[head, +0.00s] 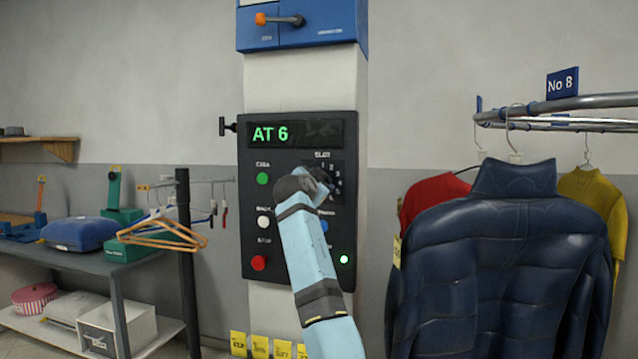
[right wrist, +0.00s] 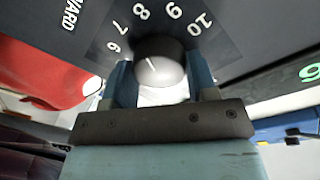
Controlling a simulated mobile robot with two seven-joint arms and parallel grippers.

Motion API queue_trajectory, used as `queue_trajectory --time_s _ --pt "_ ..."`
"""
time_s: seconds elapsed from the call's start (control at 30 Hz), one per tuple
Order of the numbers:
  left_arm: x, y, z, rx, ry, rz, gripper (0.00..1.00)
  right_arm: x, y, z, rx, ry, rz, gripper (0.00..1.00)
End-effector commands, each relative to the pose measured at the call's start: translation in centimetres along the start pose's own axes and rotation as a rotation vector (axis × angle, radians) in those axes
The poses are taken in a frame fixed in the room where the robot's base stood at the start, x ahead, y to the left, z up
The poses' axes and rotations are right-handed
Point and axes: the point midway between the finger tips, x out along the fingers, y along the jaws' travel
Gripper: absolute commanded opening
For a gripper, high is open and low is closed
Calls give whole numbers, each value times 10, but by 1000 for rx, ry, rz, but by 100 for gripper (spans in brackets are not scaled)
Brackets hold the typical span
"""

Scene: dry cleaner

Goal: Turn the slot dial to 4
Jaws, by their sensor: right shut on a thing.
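The slot dial (right wrist: 170,52) is a dark round knob with a short white mark, in the right wrist view. Numbers 6 to 10 show around it there; which number the mark points at I cannot tell. My right gripper (right wrist: 160,84) is shut on the dial, one finger on each side. In the head view my right arm and gripper (head: 312,184) cover most of the dial, below the label SLOT on the dark control panel (head: 290,262). The panel's display (head: 300,133) reads "AT 6" in green. My left gripper is not in view.
Green (head: 263,179), white (head: 264,221) and red (head: 259,263) buttons line the panel's left side; a blue button (head: 324,227) is beside my arm. A dark jacket (head: 500,260) hangs on a rail at right. A shelf table (head: 75,262) stands left.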

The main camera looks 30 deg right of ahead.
Motion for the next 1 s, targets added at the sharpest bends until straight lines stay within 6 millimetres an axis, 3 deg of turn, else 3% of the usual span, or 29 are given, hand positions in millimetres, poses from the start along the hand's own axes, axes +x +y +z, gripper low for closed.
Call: queue_trajectory --time_s 1.0 --pt "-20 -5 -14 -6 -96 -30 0 0 -1 -2 -897 64 -55 29"
